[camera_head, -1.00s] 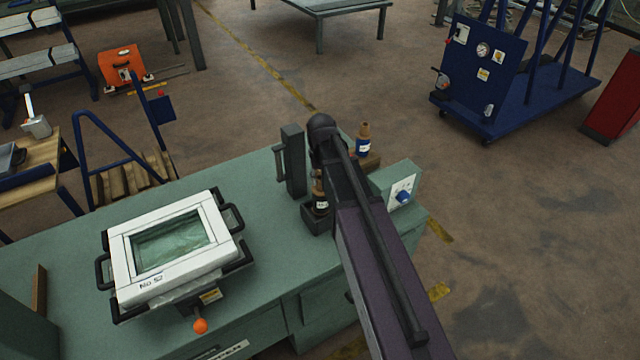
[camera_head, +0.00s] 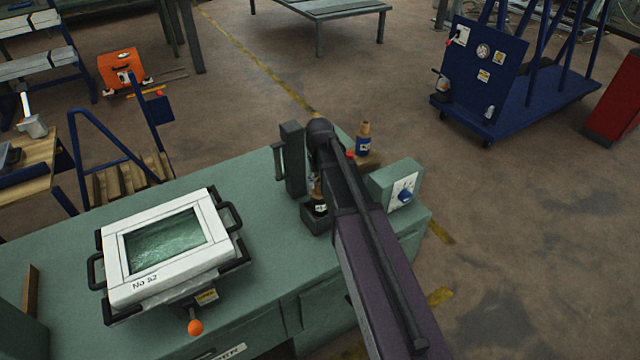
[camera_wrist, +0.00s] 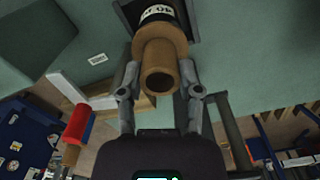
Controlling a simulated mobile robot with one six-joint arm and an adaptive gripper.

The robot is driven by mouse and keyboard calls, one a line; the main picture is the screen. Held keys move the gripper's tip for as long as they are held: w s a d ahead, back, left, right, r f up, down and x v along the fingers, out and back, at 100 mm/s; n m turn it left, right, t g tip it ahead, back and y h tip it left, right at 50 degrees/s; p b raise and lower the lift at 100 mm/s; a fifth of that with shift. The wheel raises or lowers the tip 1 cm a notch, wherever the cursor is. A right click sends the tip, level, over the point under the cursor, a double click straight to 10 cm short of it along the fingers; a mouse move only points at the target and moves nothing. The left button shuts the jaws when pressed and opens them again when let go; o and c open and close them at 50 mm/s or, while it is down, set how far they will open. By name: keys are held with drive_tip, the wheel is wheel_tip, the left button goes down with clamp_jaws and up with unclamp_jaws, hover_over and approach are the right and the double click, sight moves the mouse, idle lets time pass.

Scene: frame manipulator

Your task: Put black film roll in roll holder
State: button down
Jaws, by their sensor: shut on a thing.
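The black film roll (camera_head: 319,207) has a brown core and a white label. It stands upright in the dark, box-shaped roll holder (camera_head: 313,222) on the green bench, its lower part hidden by the holder's walls. In the wrist view the black roll (camera_wrist: 157,13) shows at the top, with the dark holder (camera_wrist: 127,13) around its far end. My gripper (camera_wrist: 160,88) is shut on the roll's brown core, one finger on each side. In the head view my arm hides the gripper's fingers and part of the roll.
A blue roll (camera_head: 363,146) stands behind my arm, and a red roll (camera_wrist: 76,124) shows in the wrist view. A dark upright post (camera_head: 292,160) is close left of the holder. A control box (camera_head: 396,185) is right of my arm. A white frame (camera_head: 118,260) lies left.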

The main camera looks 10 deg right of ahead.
drive_tip(key=shift+f, duration=0.15)
drive_tip(key=shift+c, duration=1.4)
unclamp_jaws()
drive_tip(key=shift+r, duration=0.3)
wheel_tip(320, 180, up, 12)
drive_tip(key=p, duration=1.2)
drive_tip(key=shift+f, duration=0.1)
drive_tip(key=s, duration=1.6)
